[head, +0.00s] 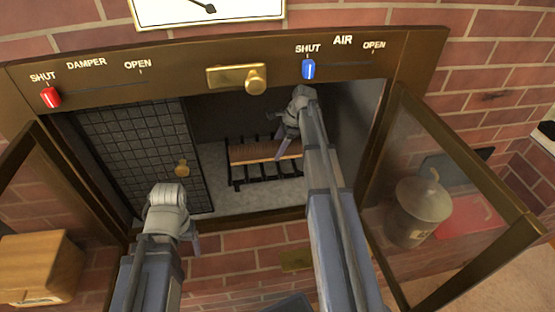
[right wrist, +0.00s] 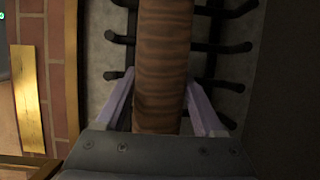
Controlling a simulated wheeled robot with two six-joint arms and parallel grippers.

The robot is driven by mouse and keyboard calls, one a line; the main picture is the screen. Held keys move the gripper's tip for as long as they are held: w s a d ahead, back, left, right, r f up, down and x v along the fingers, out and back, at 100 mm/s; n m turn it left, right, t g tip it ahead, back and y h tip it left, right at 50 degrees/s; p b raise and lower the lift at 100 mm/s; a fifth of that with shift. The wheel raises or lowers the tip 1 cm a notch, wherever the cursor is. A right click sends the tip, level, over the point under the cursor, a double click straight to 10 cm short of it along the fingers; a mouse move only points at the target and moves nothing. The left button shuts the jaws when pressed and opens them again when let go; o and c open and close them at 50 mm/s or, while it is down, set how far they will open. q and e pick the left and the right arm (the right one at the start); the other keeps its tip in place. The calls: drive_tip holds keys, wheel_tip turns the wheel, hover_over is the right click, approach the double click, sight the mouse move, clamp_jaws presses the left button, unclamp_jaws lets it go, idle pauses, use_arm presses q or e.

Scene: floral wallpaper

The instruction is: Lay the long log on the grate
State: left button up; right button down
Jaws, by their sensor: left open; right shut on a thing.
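The long brown log (head: 262,150) lies lengthwise over the black grate (head: 265,179) inside the open firebox. In the right wrist view the log (right wrist: 162,65) runs between my two fingers, with grate bars (right wrist: 228,48) beneath and to both sides. My right gripper (head: 288,143) reaches into the firebox and is shut on the log; in its wrist view its fingers (right wrist: 160,110) flank the log. I cannot tell whether the log touches the grate. My left gripper (head: 192,243) is open and empty in front of the firebox opening, its fingers partly hidden.
A dark mesh screen (head: 130,140) with a brass knob covers the left of the opening. The right glass door (head: 455,190) stands open, with a lidded canister (head: 420,205) behind it. Red damper (head: 50,97) and blue air (head: 309,69) sliders sit at SHUT.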

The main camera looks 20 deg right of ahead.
drive_tip(key=shift+f+b, duration=1.8)
drive_tip(key=shift+b, duration=0.05)
drive_tip(key=shift+f, duration=0.1)
unclamp_jaws()
drive_tip(key=p+v, duration=1)
drive_tip(key=v, duration=0.1)
drive_tip(key=shift+a, duration=0.15)
drive_tip(key=shift+p+v, duration=0.6)
drive_tip(key=shift+v, duration=0.15)
